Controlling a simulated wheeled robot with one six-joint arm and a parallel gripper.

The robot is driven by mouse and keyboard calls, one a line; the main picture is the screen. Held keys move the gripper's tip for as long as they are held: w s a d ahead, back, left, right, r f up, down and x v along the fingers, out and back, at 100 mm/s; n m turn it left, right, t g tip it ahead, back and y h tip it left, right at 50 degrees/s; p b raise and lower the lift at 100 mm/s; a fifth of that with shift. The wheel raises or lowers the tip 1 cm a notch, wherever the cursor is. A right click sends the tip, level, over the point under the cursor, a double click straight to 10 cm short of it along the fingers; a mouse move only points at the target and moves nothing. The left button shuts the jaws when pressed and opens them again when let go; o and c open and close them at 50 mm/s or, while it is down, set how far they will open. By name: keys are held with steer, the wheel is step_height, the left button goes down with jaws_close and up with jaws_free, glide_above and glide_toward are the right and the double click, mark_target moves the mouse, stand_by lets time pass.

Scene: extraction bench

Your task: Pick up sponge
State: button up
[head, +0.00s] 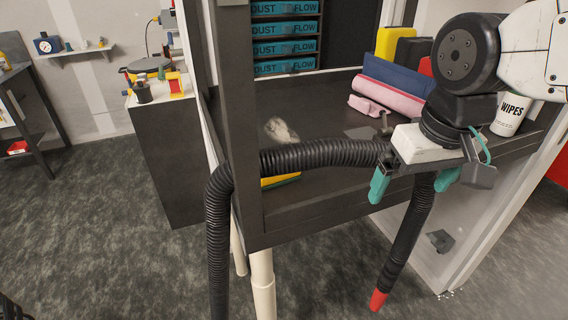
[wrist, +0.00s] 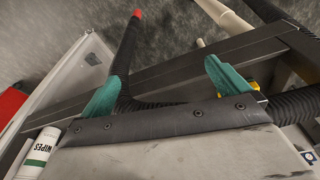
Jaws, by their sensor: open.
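A flat yellow item that looks like the sponge (head: 284,181) lies on the dark bench shelf near its front edge. The black ribbed hose covers much of it in the head view. In the wrist view a small yellow patch (wrist: 253,85) shows beside the right finger, mostly hidden. My gripper (head: 412,183) is open, with its two teal fingers apart and nothing between them. It hangs at the front edge of the bench, to the right of the yellow item. Its fingers also show in the wrist view (wrist: 163,76).
The ribbed hose (head: 325,154) arches across the bench front, close to my gripper; its red-tipped end (head: 377,300) hangs down. A wipes canister (head: 510,116), pink (head: 385,96) and blue (head: 400,78) rolls and a yellow block (head: 390,41) stand behind. A pale dust patch (head: 281,130) lies mid-bench.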

steer(key=shift+n+t+y, duration=0.3)
steer(key=shift+n+t, duration=0.1)
steer(key=shift+n, duration=0.4)
steer(key=w+a, duration=0.2)
steer(key=w, duration=0.1)
steer(key=w+a, duration=0.2)
steer(key=w, duration=0.1)
steer(key=w+a, duration=0.2)
steer(key=a, duration=0.1)
steer(key=shift+w, duration=0.4)
steer(key=n+t+y, duration=0.1)
steer(key=n, duration=0.1)
glide_above(276, 164)
steer(key=s, duration=0.2)
steer(key=shift+d+f, duration=0.15)
steer(key=shift+f, duration=0.45)
steer(key=shift+d+f, duration=0.15)
steer(key=shift+f, duration=0.4)
steer(key=x, duration=0.7)
steer(key=shift+d+f, duration=0.15)
steer(key=shift+f, duration=0.15)
steer(key=shift+s, duration=0.1)
steer(key=c, duration=0.8)
steer(key=shift+o, duration=0.2)
